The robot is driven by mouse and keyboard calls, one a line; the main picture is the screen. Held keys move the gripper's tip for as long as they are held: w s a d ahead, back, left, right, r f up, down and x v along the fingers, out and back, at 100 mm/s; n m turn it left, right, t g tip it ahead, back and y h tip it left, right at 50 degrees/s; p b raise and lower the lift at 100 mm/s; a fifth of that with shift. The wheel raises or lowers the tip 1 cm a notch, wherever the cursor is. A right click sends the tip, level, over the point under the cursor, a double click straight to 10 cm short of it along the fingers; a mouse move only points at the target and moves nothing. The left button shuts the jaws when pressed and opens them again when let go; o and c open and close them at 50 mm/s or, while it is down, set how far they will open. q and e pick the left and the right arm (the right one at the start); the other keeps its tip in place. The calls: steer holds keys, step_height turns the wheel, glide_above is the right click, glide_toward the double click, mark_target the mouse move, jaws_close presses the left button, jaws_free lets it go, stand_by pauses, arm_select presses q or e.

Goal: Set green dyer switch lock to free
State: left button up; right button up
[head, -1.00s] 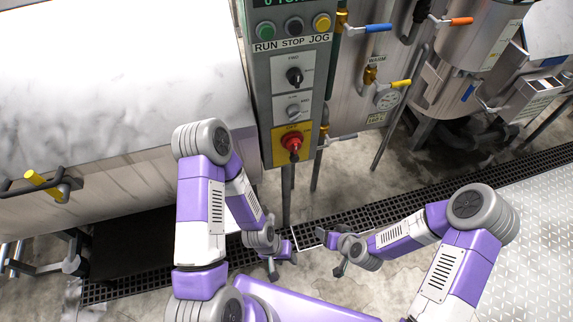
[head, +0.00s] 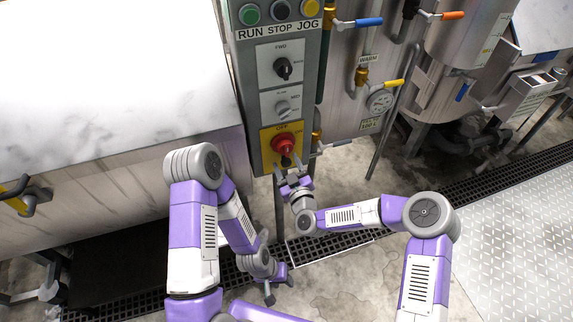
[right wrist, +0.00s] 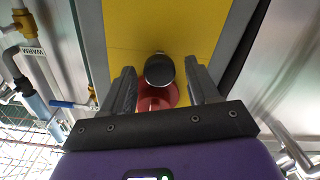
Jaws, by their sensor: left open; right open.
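A grey-green control panel (head: 250,95) stands at the top middle of the head view. Low on it is a yellow plate (head: 267,160) with a red rotary switch (head: 284,144). A dark round-ended part (right wrist: 160,70) sticks out in front of the red switch (right wrist: 152,103) in the right wrist view. My right gripper (head: 289,176) is just below the red switch in the head view. It also shows in the right wrist view (right wrist: 161,88), open, with its fingers either side of the dark part; contact cannot be told. My left gripper (head: 279,284) hangs low, open and empty.
Above the red switch are a grey selector (head: 283,108), a black FWD selector (head: 283,69) and buttons. Pipes with blue, orange and yellow valve handles (head: 393,83) stand right of the panel. A white-topped vat (head: 110,70) fills the left.

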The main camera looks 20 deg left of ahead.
steer(key=shift+w+a, duration=0.25)
steer(key=shift+w, duration=0.15)
